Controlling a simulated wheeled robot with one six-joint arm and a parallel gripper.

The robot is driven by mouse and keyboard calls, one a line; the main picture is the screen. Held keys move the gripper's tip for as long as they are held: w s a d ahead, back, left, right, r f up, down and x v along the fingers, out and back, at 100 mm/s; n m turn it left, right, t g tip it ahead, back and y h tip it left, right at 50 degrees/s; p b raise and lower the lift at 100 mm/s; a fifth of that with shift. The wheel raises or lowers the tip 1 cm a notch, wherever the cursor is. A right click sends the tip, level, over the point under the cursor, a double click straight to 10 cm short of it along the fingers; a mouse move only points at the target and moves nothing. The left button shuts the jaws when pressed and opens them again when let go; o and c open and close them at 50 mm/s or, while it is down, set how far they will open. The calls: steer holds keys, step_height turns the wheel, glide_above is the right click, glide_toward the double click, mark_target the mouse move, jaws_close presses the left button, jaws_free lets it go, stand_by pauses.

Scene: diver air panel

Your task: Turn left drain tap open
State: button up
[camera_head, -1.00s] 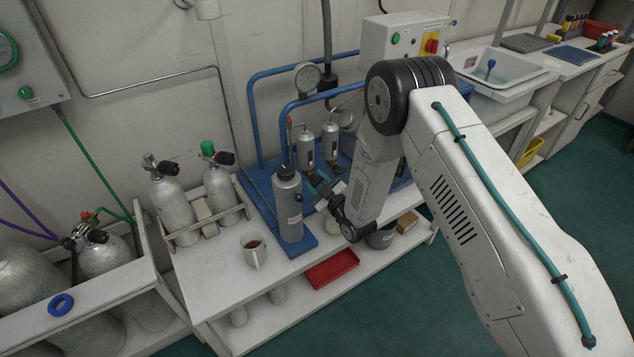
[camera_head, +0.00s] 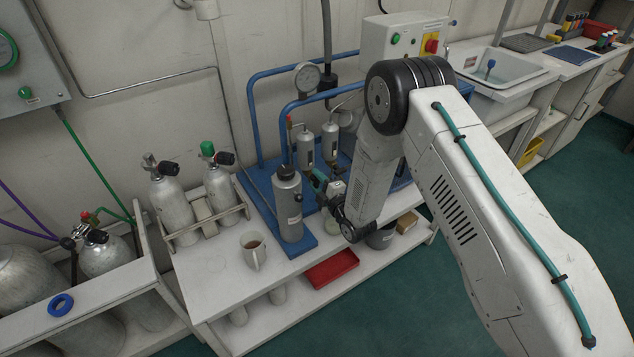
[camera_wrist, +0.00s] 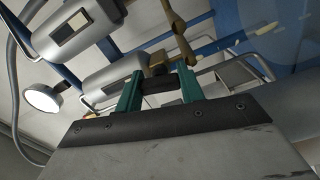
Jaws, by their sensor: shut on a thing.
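Two grey filter cylinders stand side by side on the blue-framed panel, the left one (camera_head: 305,147) and the right one (camera_head: 330,141). My gripper (camera_head: 319,182) is at the foot of the left cylinder, partly hidden by my arm. In the wrist view my gripper's teal fingers (camera_wrist: 159,90) are shut on a short dark handle (camera_wrist: 158,86), which I take as the left drain tap. It sits beside a brass fitting (camera_wrist: 158,66) near the end of a grey cylinder (camera_wrist: 113,82). The tap's exact angle is hard to tell.
A tall grey bottle (camera_head: 288,205) stands close left of my gripper. A mug (camera_head: 253,251) and a rack with two small cylinders (camera_head: 172,203) are farther left. A gauge (camera_head: 306,78) is above. A red tray (camera_head: 332,269) lies below on the lower shelf.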

steer(key=shift+s+n, duration=0.1)
steer(key=shift+n, duration=0.3)
steer(key=o, duration=1)
steer(key=v, duration=0.7)
steer(key=shift+s+d, duration=0.15)
steer(key=shift+s, duration=0.2)
